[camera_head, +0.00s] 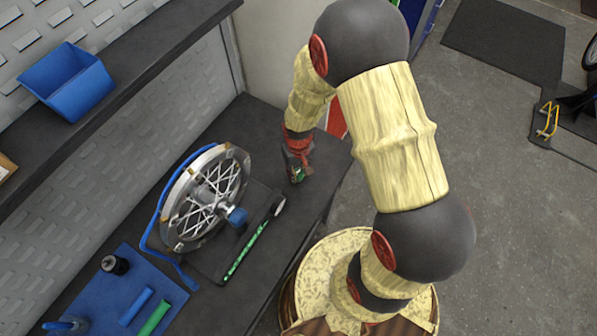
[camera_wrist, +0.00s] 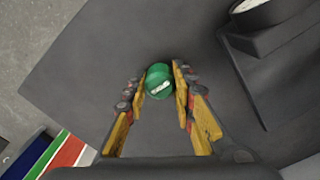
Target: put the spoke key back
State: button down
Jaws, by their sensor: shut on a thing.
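A small round green piece with a pale mark, which looks like the spoke key (camera_wrist: 159,76), sits between the fingertips of my gripper (camera_wrist: 156,92). The gripper is shut on it. In the head view my gripper (camera_head: 298,168) is over the dark workbench (camera_head: 318,200) near its far right end, with a bit of green at its tip. I cannot tell for sure whether the piece touches the bench. A blue mat (camera_head: 95,283) lies on the bench at lower left, with several tools on it.
A spoked wheel (camera_head: 208,198) stands on the bench with a blue knob (camera_head: 237,216) at its hub. A blue bin (camera_head: 68,80) sits on the shelf above. The bench around my gripper is clear.

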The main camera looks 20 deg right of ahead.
jog(key=shift+f, duration=0.1)
jog(key=c, duration=1.5)
grip_release()
notch_tip(320, 180, up, 12)
jog(key=p, duration=0.1)
notch_tip(320, 180, up, 17)
jog(key=t, duration=0.3)
send_over(299, 172)
jog(key=s, duration=0.3)
jog(key=s+r+t, duration=0.1)
jog(key=s+r, duration=0.2)
jog(key=r, duration=0.1)
jog(key=s+r, duration=0.4)
jog(key=s+r+t, duration=0.1)
jog(key=s+r, duration=0.3)
jog(key=shift+t, duration=0.3)
jog(key=shift+w, duration=0.1)
